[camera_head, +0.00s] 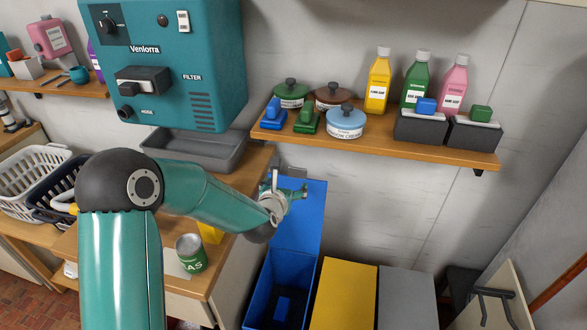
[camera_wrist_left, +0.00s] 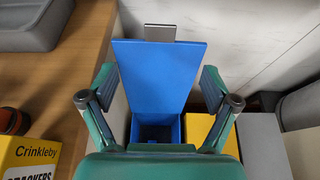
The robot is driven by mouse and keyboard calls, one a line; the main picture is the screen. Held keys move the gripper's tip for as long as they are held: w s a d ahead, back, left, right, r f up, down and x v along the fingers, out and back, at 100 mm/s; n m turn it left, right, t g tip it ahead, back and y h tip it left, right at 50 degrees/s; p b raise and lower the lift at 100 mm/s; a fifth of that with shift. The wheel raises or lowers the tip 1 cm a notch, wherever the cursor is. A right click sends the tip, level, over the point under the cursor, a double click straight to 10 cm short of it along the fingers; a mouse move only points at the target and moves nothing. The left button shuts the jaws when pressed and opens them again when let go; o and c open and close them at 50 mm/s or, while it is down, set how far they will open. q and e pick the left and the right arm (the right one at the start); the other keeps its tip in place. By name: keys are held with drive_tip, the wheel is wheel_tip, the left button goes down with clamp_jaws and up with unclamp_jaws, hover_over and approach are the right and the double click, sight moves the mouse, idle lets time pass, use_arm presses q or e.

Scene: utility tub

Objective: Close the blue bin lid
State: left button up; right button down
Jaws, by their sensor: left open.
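The blue bin (camera_head: 262,290) stands low against the wall, open at the top, with a dark interior. Its blue lid (camera_head: 305,225) is raised and leans back toward the wall. In the left wrist view the lid (camera_wrist_left: 158,75) stands upright behind the bin opening (camera_wrist_left: 155,128), with a grey metal tab at its top edge. My left gripper (camera_head: 298,191) is in front of the upper part of the lid, its fingers apart and empty. In the left wrist view its fingers (camera_wrist_left: 158,80) show on either side of the lid; contact cannot be told. My right gripper is not in view.
A yellow bin (camera_head: 343,295) and a grey bin (camera_head: 408,298) stand right of the blue one, lids shut. A wall shelf (camera_head: 390,140) with bottles and pots is above. A wooden counter (camera_head: 235,180) with a grey tray and a green can (camera_head: 191,254) is left.

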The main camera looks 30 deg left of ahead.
sight(297, 170)
use_arm(q)
drive_tip(key=p+x, duration=0.5)
drive_tip(key=x, duration=0.9)
drive_tip(key=shift+f, duration=0.15)
drive_tip(key=shift+x, duration=0.8)
drive_tip(key=shift+f, duration=0.1)
